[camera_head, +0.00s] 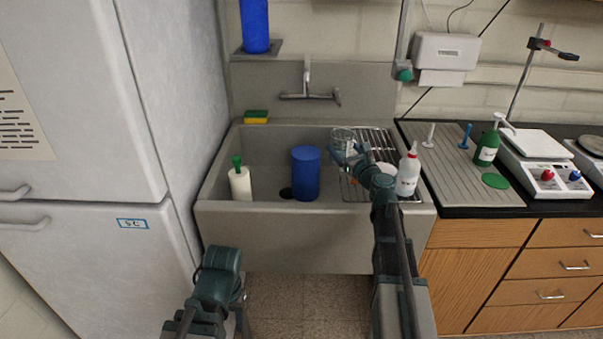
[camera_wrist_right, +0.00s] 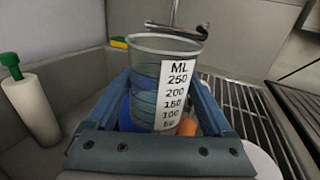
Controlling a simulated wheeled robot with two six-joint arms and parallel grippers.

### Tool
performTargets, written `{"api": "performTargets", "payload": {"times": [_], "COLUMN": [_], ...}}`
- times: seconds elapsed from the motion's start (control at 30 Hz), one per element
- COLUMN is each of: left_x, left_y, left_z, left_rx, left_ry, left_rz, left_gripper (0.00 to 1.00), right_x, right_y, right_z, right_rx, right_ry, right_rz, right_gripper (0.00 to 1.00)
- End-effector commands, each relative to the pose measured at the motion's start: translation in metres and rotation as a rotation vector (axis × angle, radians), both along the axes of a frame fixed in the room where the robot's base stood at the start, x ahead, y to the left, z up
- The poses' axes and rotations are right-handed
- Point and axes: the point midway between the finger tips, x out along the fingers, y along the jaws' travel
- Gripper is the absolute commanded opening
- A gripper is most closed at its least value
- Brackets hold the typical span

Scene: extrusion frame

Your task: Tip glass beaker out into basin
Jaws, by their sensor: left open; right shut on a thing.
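The glass beaker (camera_head: 343,135) is clear, with a white ML scale label that reads upright in the right wrist view (camera_wrist_right: 178,95). My right gripper (camera_head: 350,157) is shut on it, with one finger on each side, also in the right wrist view (camera_wrist_right: 165,115). The beaker is about upright over the right part of the grey basin (camera_head: 300,235), near the wire rack. Blue shows low through the glass; I cannot tell whether it is contents or something behind. My left gripper (camera_head: 217,268) is open and empty in front of the basin, at its left.
In the basin stand a blue cylinder (camera_head: 306,175) and a white bottle with a green top (camera_head: 240,182). A wire rack (camera_head: 378,140) lies at the right, with a red-tipped squeeze bottle (camera_head: 408,175) nearby. The faucet (camera_head: 308,90) is behind. A fridge (camera_head: 90,130) bounds the left.

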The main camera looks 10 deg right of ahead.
Motion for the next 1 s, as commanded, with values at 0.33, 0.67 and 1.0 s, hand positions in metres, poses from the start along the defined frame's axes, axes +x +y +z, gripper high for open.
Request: {"api": "performTargets", "payload": {"times": [0.33, 0.67, 1.0], "left_x": [0.000, 0.000, 0.000], "left_y": [0.000, 0.000, 0.000], "left_z": [-0.002, -0.023, -0.023], "left_rx": [0.000, 0.000, 0.000], "left_ry": [0.000, 0.000, 0.000], "left_rz": [0.000, 0.000, 0.000], "left_gripper": [0.50, 0.50, 0.50], "right_x": [0.000, 0.000, 0.000], "right_y": [0.008, 0.023, 0.040], "right_z": [-0.006, -0.033, -0.038], "right_rx": [-0.132, -0.347, -0.568], "right_ry": [0.002, 0.006, 0.010], "right_rz": [0.000, 0.001, 0.001], "right_gripper": [0.25, 0.25, 0.25]}}
